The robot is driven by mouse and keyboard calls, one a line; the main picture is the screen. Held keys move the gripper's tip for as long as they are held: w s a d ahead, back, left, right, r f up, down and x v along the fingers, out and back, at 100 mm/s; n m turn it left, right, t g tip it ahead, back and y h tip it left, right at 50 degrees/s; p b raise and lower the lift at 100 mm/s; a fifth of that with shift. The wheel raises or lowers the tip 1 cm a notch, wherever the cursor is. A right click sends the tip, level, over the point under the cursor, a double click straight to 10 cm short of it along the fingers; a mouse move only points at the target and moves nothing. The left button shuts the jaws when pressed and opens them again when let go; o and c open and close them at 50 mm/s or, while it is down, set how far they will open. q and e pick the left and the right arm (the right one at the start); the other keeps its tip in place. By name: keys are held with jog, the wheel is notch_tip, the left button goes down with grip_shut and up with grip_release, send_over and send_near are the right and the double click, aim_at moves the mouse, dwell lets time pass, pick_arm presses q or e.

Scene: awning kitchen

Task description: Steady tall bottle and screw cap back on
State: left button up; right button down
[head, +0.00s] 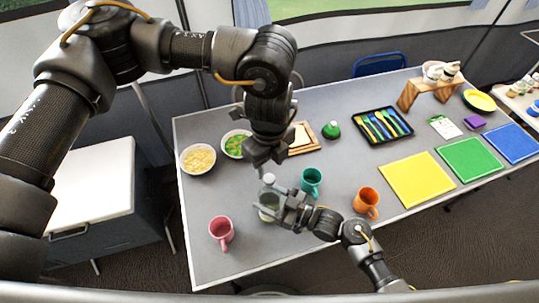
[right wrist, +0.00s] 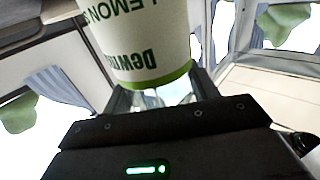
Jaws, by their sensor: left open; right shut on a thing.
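The tall bottle (head: 268,200) stands upright on the grey table, pale with a greenish body. In the right wrist view its white label with green lettering (right wrist: 140,35) fills the upper middle. My right gripper (head: 278,208) is shut on the bottle from the right side; its fingers also show in the right wrist view (right wrist: 160,97). A small pale top (head: 268,178) shows at the bottle's upper end; I cannot tell whether it is the cap or the bare neck. My left gripper (head: 263,160) is open, pointing down just above the bottle's top.
A pink mug (head: 221,232), a teal mug (head: 312,180) and an orange mug (head: 366,202) stand around the bottle. Two food bowls (head: 198,159) are at the left back. A utensil tray (head: 382,125) and coloured mats (head: 416,180) lie to the right.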

aim_at(269, 178)
pick_arm(q)
jog(key=shift+f, duration=2.7)
grip_shut()
